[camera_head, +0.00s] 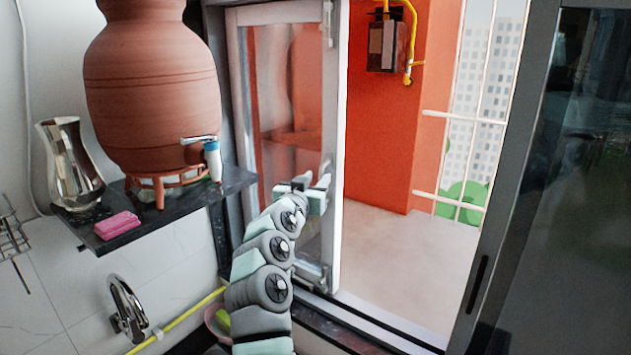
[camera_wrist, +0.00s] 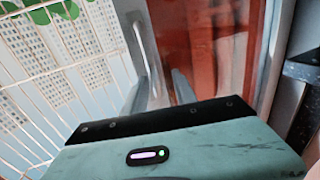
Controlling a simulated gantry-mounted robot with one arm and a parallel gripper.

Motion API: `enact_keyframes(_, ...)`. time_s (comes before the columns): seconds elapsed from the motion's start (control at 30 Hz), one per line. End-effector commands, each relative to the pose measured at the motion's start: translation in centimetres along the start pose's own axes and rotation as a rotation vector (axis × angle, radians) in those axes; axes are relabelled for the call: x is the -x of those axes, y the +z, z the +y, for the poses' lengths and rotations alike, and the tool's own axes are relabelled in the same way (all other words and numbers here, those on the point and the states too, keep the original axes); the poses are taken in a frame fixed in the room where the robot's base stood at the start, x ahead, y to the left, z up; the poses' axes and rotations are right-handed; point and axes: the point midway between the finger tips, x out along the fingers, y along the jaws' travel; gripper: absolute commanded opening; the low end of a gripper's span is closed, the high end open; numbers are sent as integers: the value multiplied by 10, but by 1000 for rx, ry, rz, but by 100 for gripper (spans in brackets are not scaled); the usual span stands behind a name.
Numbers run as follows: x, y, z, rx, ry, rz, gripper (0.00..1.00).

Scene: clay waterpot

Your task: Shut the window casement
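The window casement (camera_head: 335,110) is a pale grey frame with a glass pane, standing at the left of the window opening in the head view. An open gap lies to its right. My gripper (camera_head: 317,181) is at the lower part of the casement's right-hand upright. Its fingers appear spread apart, with the upright close by them; I cannot tell whether they touch it. In the wrist view the fingers (camera_wrist: 160,90) point toward the casement (camera_wrist: 205,50), whose pane looks reddish. The gripper's body hides part of the frame there.
A clay waterpot (camera_head: 150,85), a metal jug (camera_head: 68,165) and a pink sponge (camera_head: 117,225) stand on a dark shelf (camera_head: 185,208) at left. A faucet (camera_head: 127,308) is below. A dark window panel (camera_head: 570,180) stands at right. A white railing (camera_head: 463,203) is outside.

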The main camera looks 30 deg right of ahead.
Motion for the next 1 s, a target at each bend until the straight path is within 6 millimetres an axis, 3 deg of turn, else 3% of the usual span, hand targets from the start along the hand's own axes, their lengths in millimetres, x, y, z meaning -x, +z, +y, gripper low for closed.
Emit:
enact_keyframes(0.37, 16, 1, 0, 0, 1, 3, 33)
enact_keyframes(1.0, 101, 1, -2, 0, -2, 1, 33)
